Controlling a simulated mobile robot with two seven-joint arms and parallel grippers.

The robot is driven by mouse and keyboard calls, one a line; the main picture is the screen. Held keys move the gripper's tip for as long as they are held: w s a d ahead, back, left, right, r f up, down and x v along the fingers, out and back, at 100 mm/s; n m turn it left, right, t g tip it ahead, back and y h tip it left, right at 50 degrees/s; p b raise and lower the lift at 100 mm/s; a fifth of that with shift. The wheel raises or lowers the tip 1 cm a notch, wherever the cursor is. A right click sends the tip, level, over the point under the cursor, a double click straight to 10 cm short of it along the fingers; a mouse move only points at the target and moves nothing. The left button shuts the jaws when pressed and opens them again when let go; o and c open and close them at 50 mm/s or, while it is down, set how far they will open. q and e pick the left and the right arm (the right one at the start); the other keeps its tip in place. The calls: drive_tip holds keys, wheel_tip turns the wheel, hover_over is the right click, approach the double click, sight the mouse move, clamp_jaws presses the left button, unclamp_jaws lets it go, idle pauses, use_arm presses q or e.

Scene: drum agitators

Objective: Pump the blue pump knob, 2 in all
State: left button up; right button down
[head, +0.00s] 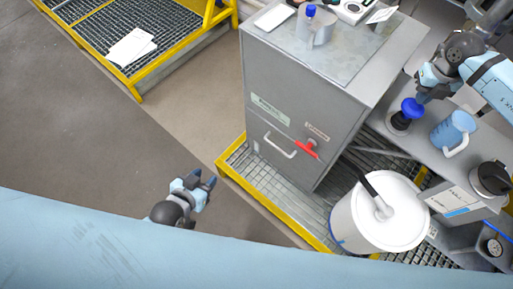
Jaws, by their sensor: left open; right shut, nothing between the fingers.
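The blue pump knob (411,108) sits on a dark round base on the grey bench at the right. My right gripper (422,96) is shut and empty, with its fingertips right at the knob's upper right edge. I cannot tell whether they touch it. My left gripper (206,184) is open and empty, low over the floor, left of the yellow-edged grating and far from the knob.
A blue jug (454,132) stands just right of the knob. A white drum (378,215) with a black lever stands in front. Open floor (110,150) lies left.

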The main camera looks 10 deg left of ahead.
drive_tip(key=shift+r, duration=0.15)
wheel_tip(320, 180, up, 6)
drive_tip(key=p, duration=0.3)
idle(0.5)
idle(0.4)
